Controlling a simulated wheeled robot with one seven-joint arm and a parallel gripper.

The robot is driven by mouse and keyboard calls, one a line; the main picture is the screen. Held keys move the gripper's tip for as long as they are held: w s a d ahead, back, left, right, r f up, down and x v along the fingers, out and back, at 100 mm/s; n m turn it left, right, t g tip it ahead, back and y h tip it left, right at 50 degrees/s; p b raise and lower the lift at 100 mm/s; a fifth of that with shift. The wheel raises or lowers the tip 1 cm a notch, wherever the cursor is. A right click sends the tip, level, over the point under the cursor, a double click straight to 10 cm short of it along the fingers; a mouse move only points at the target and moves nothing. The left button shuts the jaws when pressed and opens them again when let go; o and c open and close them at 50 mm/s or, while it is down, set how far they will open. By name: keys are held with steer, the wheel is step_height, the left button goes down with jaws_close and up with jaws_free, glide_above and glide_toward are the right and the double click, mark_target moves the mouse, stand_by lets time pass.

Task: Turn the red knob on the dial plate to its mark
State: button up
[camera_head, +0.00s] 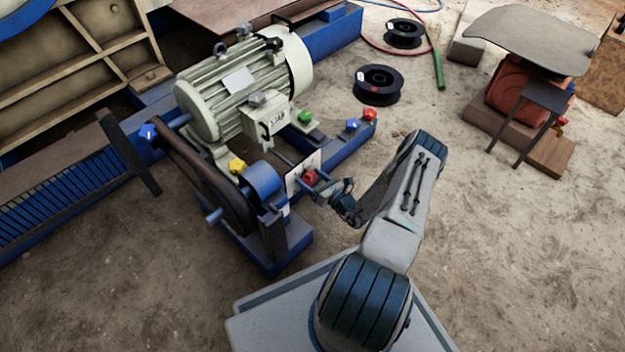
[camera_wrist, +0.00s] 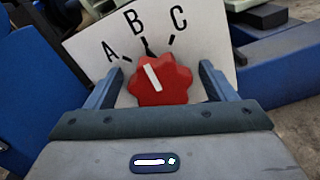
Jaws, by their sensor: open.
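The white dial plate (camera_wrist: 84,52) carries the black letters A, B and C, each with a short tick. It also shows in the head view (camera_head: 314,160). The red lobed knob (camera_wrist: 178,84) sits on the plate below the letters, and in the head view it is small (camera_head: 310,177). Its white pointer line leans up and slightly left, roughly toward the tick under B. My gripper (camera_wrist: 161,75) is open, with one finger on each side of the knob. I cannot tell whether either finger touches it. My gripper also shows beside the plate in the head view (camera_head: 326,188).
A grey-green motor (camera_head: 235,85) stands behind the plate on a blue frame, with a belt wheel (camera_head: 215,180) to the left. Yellow (camera_head: 237,166), green (camera_head: 305,117) and other red (camera_head: 369,114) star knobs stand nearby.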

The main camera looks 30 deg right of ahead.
steer(key=c, duration=1)
steer(key=shift+d, duration=0.1)
